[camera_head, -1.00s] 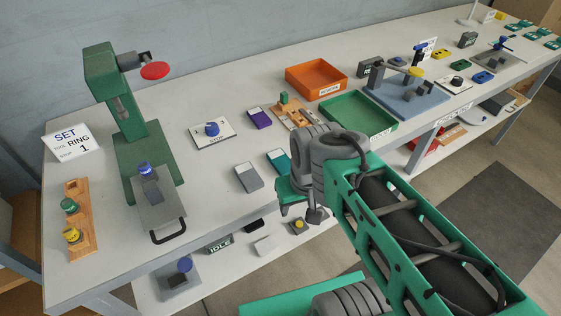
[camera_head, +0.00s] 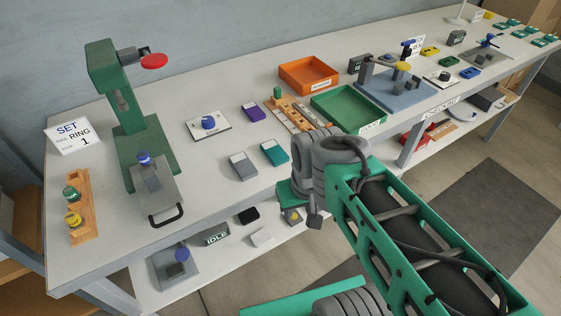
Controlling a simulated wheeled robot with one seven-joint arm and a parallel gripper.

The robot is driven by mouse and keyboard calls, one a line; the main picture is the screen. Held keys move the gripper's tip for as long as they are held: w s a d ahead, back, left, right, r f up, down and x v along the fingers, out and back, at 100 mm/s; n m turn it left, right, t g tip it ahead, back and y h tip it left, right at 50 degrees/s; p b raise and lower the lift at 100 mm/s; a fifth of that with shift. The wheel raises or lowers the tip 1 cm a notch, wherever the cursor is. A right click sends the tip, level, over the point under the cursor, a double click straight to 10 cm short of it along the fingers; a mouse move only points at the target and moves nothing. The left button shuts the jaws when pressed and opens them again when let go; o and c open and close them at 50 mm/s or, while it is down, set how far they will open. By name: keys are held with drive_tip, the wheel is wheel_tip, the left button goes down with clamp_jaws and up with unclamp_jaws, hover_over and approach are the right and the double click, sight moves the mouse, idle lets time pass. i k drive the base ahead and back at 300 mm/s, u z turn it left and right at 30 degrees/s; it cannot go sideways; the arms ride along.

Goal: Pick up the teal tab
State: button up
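The teal tab (camera_head: 274,152) lies flat on the grey-white bench near its front edge, with a pale label patch at one end. It is in full view, right of a grey tab (camera_head: 243,167) and below a purple tab (camera_head: 254,113). My gripper (camera_head: 293,195) is just below and right of the teal tab in the picture, near the bench's front edge, and appears apart from it. My wrist hides most of the fingers, so I cannot tell their opening. I see nothing held.
A wooden rack (camera_head: 296,116), an orange tray (camera_head: 309,74) and a green tray (camera_head: 348,108) stand behind my wrist. A green press (camera_head: 130,130) and a dial plate (camera_head: 208,126) are to the left. A lower shelf (camera_head: 225,252) holds small items.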

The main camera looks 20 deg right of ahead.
sight(272, 150)
drive_tip(key=u, duration=0.45)
drive_tip(key=k, duration=0.8)
drive_tip(key=u, duration=0.6)
